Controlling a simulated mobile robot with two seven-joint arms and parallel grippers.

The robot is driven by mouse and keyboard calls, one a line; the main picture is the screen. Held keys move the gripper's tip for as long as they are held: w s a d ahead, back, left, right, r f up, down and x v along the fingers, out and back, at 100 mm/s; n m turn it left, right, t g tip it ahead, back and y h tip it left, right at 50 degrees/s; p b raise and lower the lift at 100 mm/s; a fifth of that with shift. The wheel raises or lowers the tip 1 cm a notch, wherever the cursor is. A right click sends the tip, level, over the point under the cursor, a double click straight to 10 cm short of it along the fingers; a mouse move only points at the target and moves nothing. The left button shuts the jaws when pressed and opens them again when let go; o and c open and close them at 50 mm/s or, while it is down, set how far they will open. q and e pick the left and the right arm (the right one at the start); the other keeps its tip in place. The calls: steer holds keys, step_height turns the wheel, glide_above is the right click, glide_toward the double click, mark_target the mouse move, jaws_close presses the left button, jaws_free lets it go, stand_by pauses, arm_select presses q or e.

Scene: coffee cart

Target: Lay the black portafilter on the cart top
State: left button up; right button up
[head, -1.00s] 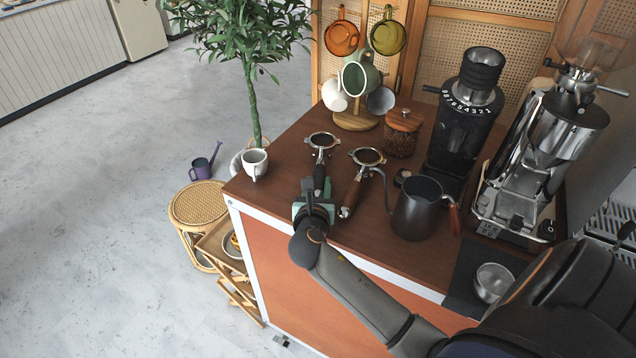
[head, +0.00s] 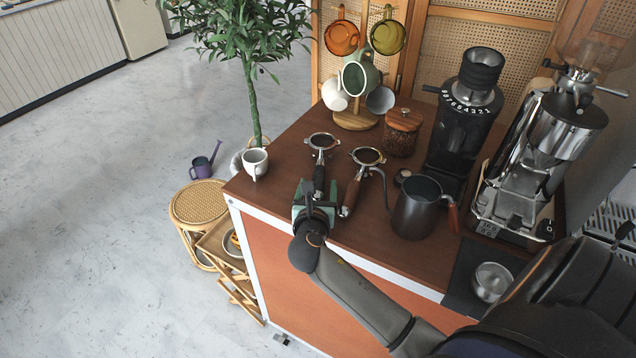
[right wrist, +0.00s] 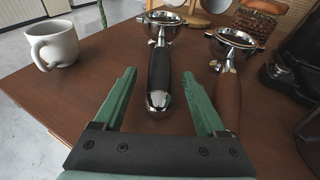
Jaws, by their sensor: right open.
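The black portafilter lies on the brown cart top (head: 285,178), its metal basket (head: 321,141) toward the back and its black handle (head: 319,180) toward the front edge. In the right wrist view its black handle (right wrist: 159,72) lies between and beyond the fingertips. My right gripper (head: 315,190) is open at the handle's near end, with its green fingers (right wrist: 160,92) spread and nothing gripped. A second portafilter with a wooden handle (head: 352,193) lies just to the right; it also shows in the right wrist view (right wrist: 228,95), close to the right finger. My left gripper is not in view.
A white cup (head: 255,163) stands at the left corner of the cart top. A dark kettle (head: 417,208) stands right of the portafilters. A jar (head: 402,133), mug rack (head: 355,121), black grinder (head: 463,125) and metal machine (head: 540,150) stand behind. Some top is bare between cup and portafilter.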

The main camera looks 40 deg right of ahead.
steer(key=p+v, duration=0.1)
steer(key=v, duration=0.1)
steer(key=p+v, duration=0.3)
steer(key=v, duration=0.2)
steer(key=shift+w+d+r, duration=0.1)
steer(key=shift+r, duration=0.3)
steer(key=v, duration=0.5)
steer(key=shift+f, duration=0.3)
